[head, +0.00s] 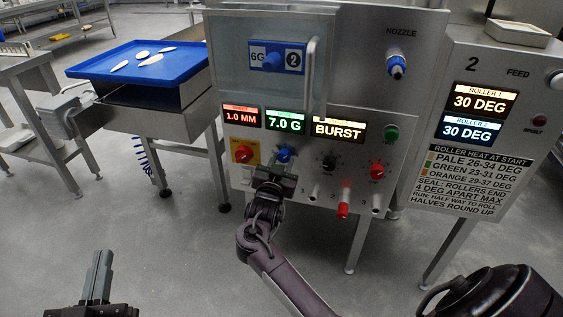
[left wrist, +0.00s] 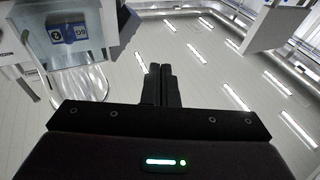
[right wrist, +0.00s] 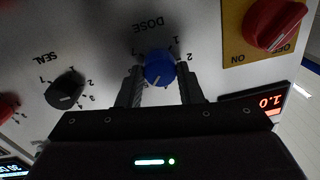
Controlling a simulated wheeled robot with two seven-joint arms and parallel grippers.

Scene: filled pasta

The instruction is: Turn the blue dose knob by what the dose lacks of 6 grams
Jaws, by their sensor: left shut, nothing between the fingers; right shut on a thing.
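The blue dose knob (head: 284,154) is on the front panel, below a green display (head: 285,120) reading 7.0 G. In the right wrist view the knob (right wrist: 159,70) sits between the two fingers under the word DOSE, with its scale marks around it. My right gripper (head: 278,172) is shut on the knob, and its fingers hide part of it in the head view. My left gripper (head: 98,275) is shut and empty at the lower left, away from the machine; its closed fingers also show in the left wrist view (left wrist: 161,85).
Beside the dose knob are a red knob on a yellow plate (head: 243,154) and a black seal knob (head: 328,162). Other displays read 1.0 MM (head: 241,115) and BURST (head: 338,130). A 6G label (head: 257,55) is behind the window. A blue tray (head: 100,70) stands left.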

